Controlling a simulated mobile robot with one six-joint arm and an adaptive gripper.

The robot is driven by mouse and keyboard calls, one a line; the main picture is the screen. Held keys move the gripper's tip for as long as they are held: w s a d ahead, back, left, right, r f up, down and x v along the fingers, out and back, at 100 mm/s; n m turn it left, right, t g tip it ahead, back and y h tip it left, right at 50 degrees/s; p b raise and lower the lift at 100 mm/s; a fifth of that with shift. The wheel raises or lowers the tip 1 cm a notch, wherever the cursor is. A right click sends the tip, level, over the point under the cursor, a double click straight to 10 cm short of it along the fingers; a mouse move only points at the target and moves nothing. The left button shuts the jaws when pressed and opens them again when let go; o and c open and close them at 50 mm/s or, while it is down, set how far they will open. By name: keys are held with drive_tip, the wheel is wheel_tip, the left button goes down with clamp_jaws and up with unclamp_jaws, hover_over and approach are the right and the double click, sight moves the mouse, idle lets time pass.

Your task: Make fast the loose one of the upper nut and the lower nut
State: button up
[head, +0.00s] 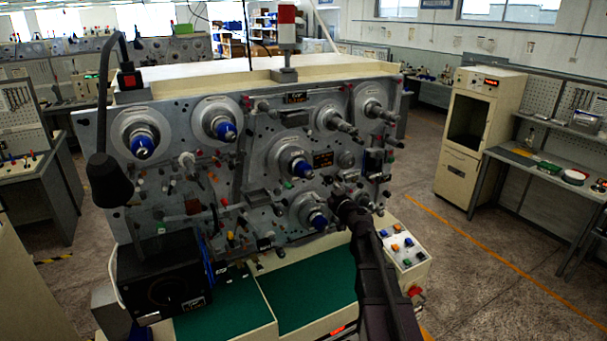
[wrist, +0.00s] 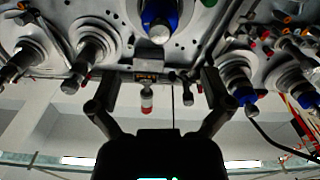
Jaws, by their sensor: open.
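Several spindles with blue nuts stand out from the grey machine face. In the head view, one blue nut (head: 303,169) sits on the middle spindle, and a lower blue nut (head: 319,221) sits below it; these look like the upper and lower nuts. I cannot tell which is loose. My gripper (head: 340,203) is just right of the lower nut, partly hidden by its own arm. In the wrist view my gripper (wrist: 160,78) is open and empty, its fingers spread wide. A large blue nut (wrist: 160,14) shows at the top, beyond the fingertips, cut by the frame edge.
Two more blue nuts (head: 143,145) (head: 226,131) are at upper left, and plain spindles (head: 345,126) at upper right. A black lamp (head: 110,180) hangs at left. Small knobs and levers crowd the face. A green bench top (head: 312,290) lies below; a button box (head: 402,246) is at right.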

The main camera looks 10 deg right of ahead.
sight(305, 174)
drive_tip(key=shift+w, duration=0.1)
drive_tip(key=x, duration=1.3)
drive_tip(key=shift+w+a+f, duration=0.1)
drive_tip(key=shift+w+a, duration=0.05)
drive_tip(key=shift+w, duration=0.1)
